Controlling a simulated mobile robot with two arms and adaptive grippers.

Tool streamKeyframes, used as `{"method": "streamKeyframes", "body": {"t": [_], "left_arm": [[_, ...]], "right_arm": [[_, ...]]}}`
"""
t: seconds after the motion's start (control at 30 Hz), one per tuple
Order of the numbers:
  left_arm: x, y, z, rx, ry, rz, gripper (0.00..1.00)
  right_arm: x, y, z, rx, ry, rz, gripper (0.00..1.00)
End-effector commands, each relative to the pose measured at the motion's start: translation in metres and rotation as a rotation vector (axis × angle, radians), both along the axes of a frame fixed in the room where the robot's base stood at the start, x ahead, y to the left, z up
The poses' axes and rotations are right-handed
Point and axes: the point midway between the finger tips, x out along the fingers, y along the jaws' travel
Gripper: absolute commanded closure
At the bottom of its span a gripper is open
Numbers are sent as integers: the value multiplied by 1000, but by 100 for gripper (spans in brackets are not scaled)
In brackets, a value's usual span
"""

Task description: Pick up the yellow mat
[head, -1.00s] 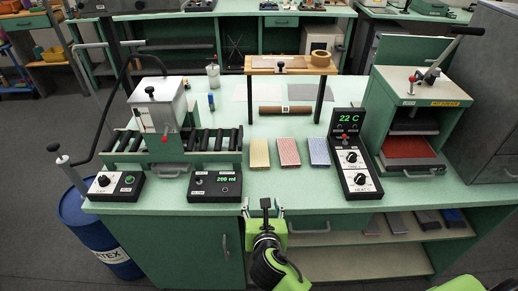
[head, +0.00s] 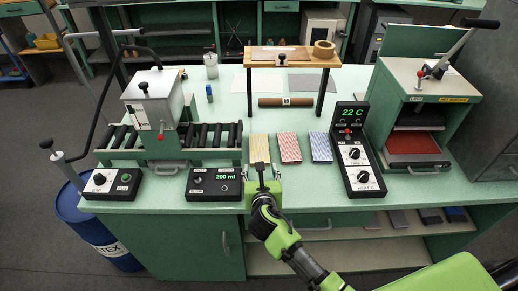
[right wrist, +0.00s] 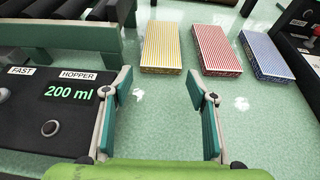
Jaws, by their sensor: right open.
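The yellow mat (head: 259,148) is a small striped block lying on the green bench top, leftmost of a row of three mats. It also shows in the right wrist view (right wrist: 162,46). My right gripper (head: 262,170) is at the near end of the yellow mat, over the front of the bench. In the right wrist view my right gripper (right wrist: 166,95) has its fingers wide apart with nothing between them, and the yellow mat lies ahead of the fingertips. My left gripper is not in view.
A red mat (head: 289,148) and a blue mat (head: 321,147) lie to the right. The hopper box (head: 214,184) is close on the left. The heat control panel (head: 353,150) stands right of the mats. A wooden shelf (head: 281,56) rises behind.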

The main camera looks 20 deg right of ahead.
Motion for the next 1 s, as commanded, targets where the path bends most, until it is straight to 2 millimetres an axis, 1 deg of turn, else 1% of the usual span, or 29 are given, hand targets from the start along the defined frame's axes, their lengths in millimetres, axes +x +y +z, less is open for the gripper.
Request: {"method": "streamKeyframes", "body": {"t": [0.07,0.2,0.4,0.53,0.77,0.87,0.9,1.0], "left_arm": [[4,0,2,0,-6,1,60],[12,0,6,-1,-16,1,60],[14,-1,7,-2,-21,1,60],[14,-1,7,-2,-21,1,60],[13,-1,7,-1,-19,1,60],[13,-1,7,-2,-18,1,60],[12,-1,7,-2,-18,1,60],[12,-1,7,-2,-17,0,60]], "right_arm": [[4,-1,-1,0,1,-1,47],[18,-6,-6,0,1,-2,47],[39,-12,-17,0,1,-2,47],[46,-13,-19,1,0,0,47],[46,-13,-20,1,0,0,47],[46,-13,-20,1,0,0,71],[46,-13,-20,1,0,0,73],[46,-13,-20,1,0,0,73]]}}
